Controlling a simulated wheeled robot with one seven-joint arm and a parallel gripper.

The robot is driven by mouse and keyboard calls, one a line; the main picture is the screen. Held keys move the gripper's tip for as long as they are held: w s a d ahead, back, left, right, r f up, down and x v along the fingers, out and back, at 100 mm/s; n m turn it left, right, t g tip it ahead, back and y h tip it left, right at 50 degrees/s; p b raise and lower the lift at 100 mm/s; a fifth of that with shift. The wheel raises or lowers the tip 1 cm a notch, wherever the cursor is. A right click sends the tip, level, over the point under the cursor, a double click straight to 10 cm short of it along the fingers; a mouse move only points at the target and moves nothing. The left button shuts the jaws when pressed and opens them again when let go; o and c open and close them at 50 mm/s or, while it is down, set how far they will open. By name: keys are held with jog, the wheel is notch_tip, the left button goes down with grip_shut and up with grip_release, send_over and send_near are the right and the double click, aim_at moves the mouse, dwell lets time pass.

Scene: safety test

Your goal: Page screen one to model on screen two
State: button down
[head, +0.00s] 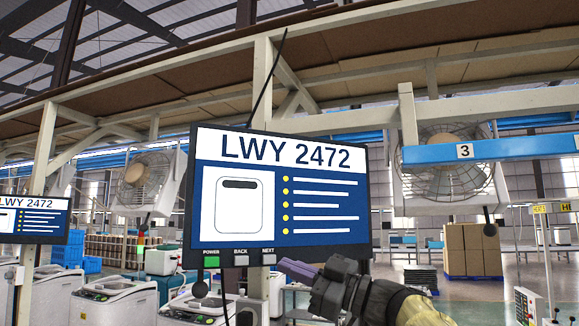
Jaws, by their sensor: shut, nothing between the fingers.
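A large screen (330,215) hangs in the middle of the head view and reads "LWY 2472", with a white machine picture and several bulleted lines. Below its lower edge are a green POWER button (211,261), a BACK button (240,260) and a NEXT button (268,259). A smaller screen (40,219) at the left edge is partly cut off and also reads "LWY 2472". Which is screen one or two is not marked. My gripper (284,264) is shut and empty, its tip just right of the NEXT button; I cannot tell whether it touches.
A beige post (262,85) and overhead beams stand behind the large screen. White machines (113,299) are at the lower left. Large fans (440,165) hang behind, a blue beam marked 3 (520,149) is at right, and cardboard boxes (470,250) are stacked farther back.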

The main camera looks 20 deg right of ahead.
jog(key=shift+w, duration=0.1)
dwell(0.8)
jog(key=w+d+f+m+t+h+b, duration=0.1)
jog(key=w+d+f+m+t+h, duration=0.2)
jog(key=w+f+m+t+h, duration=0.55)
jog(key=s+d+f+m+g+h+b, duration=0.1)
jog(key=s+f+m+g+h, duration=0.2)
jog(key=f, duration=0.8)
jog(key=f+m+g+h, duration=0.4)
jog(key=f+h, duration=0.1)
jog(key=f, duration=0.6)
jog(key=s+a+f+g, duration=0.1)
jog(key=s+f+g, duration=0.3)
jog(key=s+f, duration=0.4)
jog(key=s+a+f+g+b, duration=0.1)
jog(key=s+f+g, duration=0.3)
jog(key=s+f, duration=0.4)
jog(key=s+a+f+g, duration=0.3)
jog(key=s+f+g, duration=0.1)
jog(key=s+f, duration=0.4)
notch_tip(320, 180, down, 2)
jog(key=shift+s+a, duration=0.25)
jog(key=shift+s, duration=0.05)
jog(key=shift+w+m, duration=0.1)
jog(key=shift+m, duration=0.15)
